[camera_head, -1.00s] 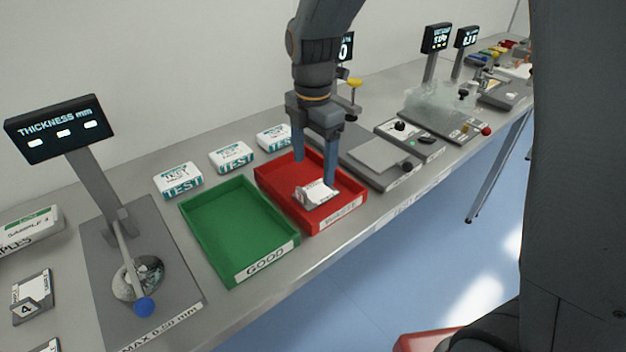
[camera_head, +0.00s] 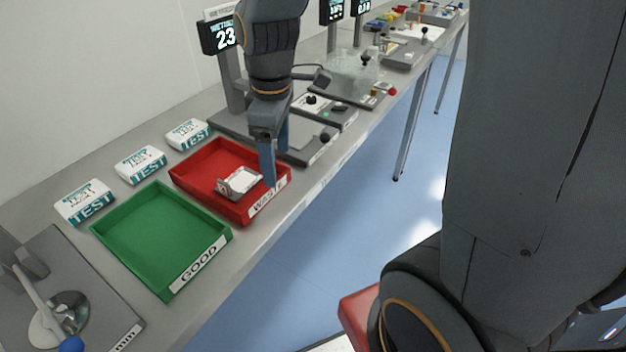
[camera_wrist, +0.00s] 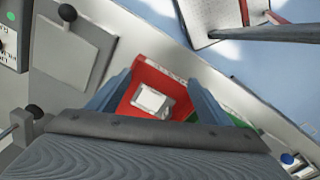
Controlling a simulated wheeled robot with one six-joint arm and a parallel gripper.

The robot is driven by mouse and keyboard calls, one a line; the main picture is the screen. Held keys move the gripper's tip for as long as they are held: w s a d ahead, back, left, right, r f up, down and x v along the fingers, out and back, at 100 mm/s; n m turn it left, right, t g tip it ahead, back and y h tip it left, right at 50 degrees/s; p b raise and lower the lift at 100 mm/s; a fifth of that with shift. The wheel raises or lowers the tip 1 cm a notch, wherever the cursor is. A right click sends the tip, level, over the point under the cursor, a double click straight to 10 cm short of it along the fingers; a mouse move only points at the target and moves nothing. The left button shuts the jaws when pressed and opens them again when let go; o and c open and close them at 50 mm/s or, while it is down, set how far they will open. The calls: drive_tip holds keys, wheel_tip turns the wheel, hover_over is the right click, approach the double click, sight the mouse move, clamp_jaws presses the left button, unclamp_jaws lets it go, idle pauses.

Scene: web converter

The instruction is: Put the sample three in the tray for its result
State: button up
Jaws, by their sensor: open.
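A white sample block (camera_head: 239,182) lies in the red WASTE tray (camera_head: 196,155), near its front side; its number is not readable. It also shows inside the red tray in the wrist view (camera_wrist: 152,101). The green GOOD tray (camera_head: 125,223) stands to the left of the red one and looks empty. My gripper (camera_head: 275,168) is open and empty above the right part of the red tray, apart from the block. In the wrist view its two blue fingers (camera_wrist: 158,100) are spread wide, with the block showing below between them.
Several white TEST boxes, one here (camera_head: 140,164), line the wall side behind the trays. The thickness gauge plate (camera_head: 75,285) is at lower left. A weighing plate and a tall display (camera_head: 226,38) stand right of the red tray. The bench's front edge is close to the trays.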

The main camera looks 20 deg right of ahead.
drive_tip(key=s+d+f+m, duration=0.3)
drive_tip(key=s+d+m, duration=0.2)
drive_tip(key=m, duration=0.6)
drive_tip(key=shift+s+d+f+t, duration=0.25)
drive_tip(key=shift+s+f+t, duration=0.05)
drive_tip(key=shift+s, duration=0.7)
drive_tip(key=shift+d, duration=0.1)
